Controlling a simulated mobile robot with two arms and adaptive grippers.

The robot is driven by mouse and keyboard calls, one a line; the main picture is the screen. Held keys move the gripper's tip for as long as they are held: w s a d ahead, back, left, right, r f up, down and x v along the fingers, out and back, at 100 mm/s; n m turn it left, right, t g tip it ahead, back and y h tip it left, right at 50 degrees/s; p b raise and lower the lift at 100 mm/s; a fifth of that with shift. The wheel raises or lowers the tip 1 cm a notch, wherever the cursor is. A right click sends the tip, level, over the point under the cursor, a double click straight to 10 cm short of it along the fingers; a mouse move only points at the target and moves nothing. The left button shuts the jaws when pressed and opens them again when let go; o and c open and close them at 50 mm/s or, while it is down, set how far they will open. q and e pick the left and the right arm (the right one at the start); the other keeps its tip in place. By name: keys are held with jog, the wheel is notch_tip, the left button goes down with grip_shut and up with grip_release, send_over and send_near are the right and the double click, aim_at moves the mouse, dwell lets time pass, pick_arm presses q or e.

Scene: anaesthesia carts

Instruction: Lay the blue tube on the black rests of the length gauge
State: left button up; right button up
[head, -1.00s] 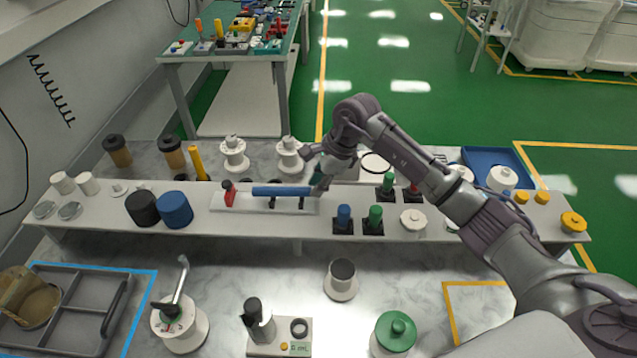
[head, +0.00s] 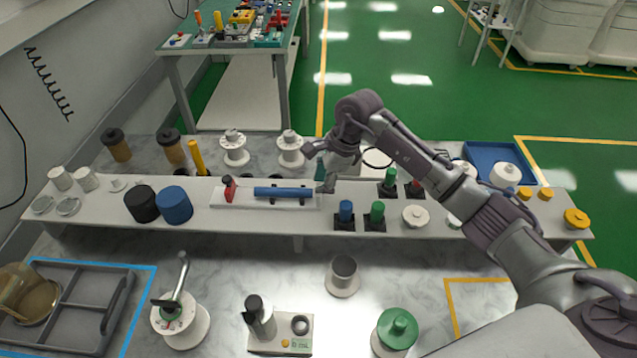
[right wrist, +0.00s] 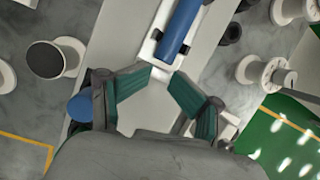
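The blue tube (head: 283,192) lies along the length gauge, across its black rests (head: 273,200), with a gap between its left end and the red stop (head: 229,188). The gauge's white base (head: 224,202) stands on the raised shelf. My right gripper (head: 324,181) is just off the tube's right end. In the right wrist view its teal fingertips (right wrist: 161,78) are spread and empty, and the near end of the tube (right wrist: 178,30) shows just beyond them, apart from them. My left gripper is not in view.
Black and blue cylinders (head: 174,206) stand left of the gauge. Blue and green plugs (head: 345,211) on black bases stand right of it. A yellow cylinder (head: 197,157) and white spools (head: 290,149) stand behind. The shelf in front of the gauge is clear.

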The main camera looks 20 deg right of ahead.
jog(key=v, duration=1.1)
jog(key=shift+r, duration=0.1)
